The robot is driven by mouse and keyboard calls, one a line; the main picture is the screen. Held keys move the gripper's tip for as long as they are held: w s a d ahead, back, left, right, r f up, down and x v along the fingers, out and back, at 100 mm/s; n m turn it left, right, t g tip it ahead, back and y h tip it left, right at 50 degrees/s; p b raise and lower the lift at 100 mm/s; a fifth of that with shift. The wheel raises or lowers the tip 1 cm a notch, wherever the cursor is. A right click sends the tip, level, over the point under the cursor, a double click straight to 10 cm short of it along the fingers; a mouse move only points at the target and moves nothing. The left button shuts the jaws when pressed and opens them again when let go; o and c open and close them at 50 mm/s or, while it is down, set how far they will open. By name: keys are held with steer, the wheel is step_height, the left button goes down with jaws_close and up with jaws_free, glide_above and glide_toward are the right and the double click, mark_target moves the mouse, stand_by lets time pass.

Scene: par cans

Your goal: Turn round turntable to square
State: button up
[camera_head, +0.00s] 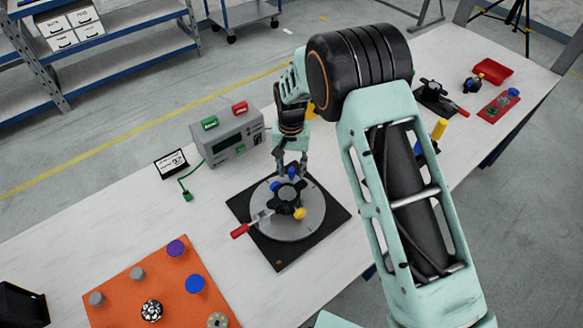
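The round turntable (315,222) is a grey disc on a black square base plate (276,257) on the white workbench. A black star-shaped part (288,195) sits near the middle of the disc. A yellow knob (299,213) shows at its front and blue pieces show at its back and left. A toggle clamp with a red handle (240,230) reaches over the disc's left front edge. My gripper (291,170) points down at the back of the black part, by a blue piece. I cannot tell whether its fingers touch anything or how far apart they are.
A grey meter box (228,138) stands behind the turntable, with a small display (171,163) on its left. An orange board (130,285) with several knobs lies at the front left. Black and red fixtures stand at the far right. Bare bench lies left of the turntable.

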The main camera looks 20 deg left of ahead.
jaws_close()
stand_by(0.3)
steer(key=shift+d, duration=0.15)
stand_by(0.3)
